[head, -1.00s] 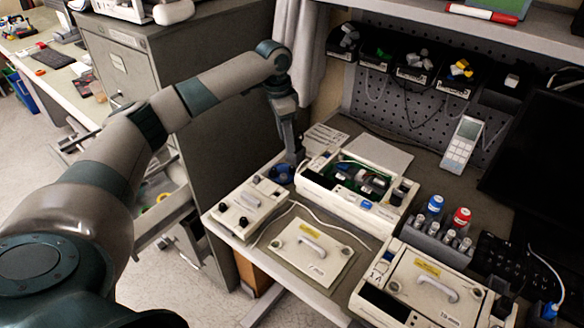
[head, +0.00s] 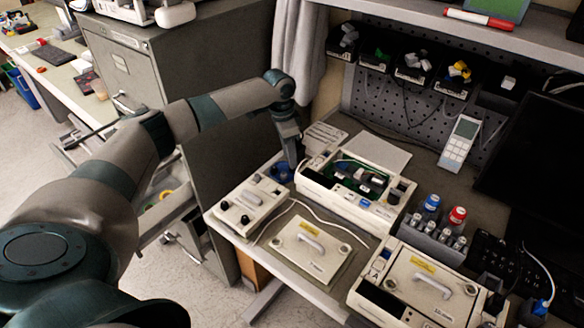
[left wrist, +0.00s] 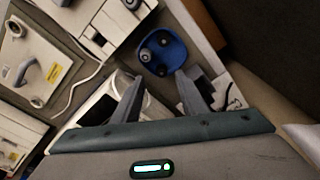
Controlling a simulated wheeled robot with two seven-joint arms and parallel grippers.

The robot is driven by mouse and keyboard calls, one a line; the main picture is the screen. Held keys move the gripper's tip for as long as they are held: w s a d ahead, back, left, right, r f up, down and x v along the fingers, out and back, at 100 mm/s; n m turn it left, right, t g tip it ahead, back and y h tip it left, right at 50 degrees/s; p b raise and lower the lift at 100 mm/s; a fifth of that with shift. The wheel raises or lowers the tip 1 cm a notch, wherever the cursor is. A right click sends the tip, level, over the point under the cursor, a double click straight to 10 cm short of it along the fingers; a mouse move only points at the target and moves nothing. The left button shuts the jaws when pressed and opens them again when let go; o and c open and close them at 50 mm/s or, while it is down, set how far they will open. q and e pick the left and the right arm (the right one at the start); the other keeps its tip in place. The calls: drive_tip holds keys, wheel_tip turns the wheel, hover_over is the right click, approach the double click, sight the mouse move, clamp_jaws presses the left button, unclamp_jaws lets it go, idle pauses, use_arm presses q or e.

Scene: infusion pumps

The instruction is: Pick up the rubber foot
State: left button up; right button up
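Several small dark round pieces, apparently rubber feet (left wrist: 145,55), lie in a round blue dish (left wrist: 178,59) in the left wrist view. The dish also shows in the head view (head: 281,174), at the back left of the bench, where its contents are too small to tell apart. My left gripper (left wrist: 160,95) is open, with nothing between its fingers. Its fingertips point toward the dish's near edge. In the head view my left gripper (head: 292,160) points down just beside and above the dish. My right gripper is not in view.
An opened pump (head: 322,190) with exposed electronics stands right of the dish. A white knobbed unit (head: 247,204) and a pump cover (head: 310,248) lie in front. A rack with blue- and red-capped bottles (head: 435,240) stands further right. A grey cabinet (head: 215,120) is behind my arm.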

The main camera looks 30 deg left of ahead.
use_arm(q)
drive_tip(key=f, duration=0.1)
drive_tip(key=f+p, duration=0.1)
drive_tip(key=f, duration=0.1)
drive_tip(key=shift+w+p, duration=0.3)
drive_tip(key=shift+f, duration=0.55)
clamp_jaws()
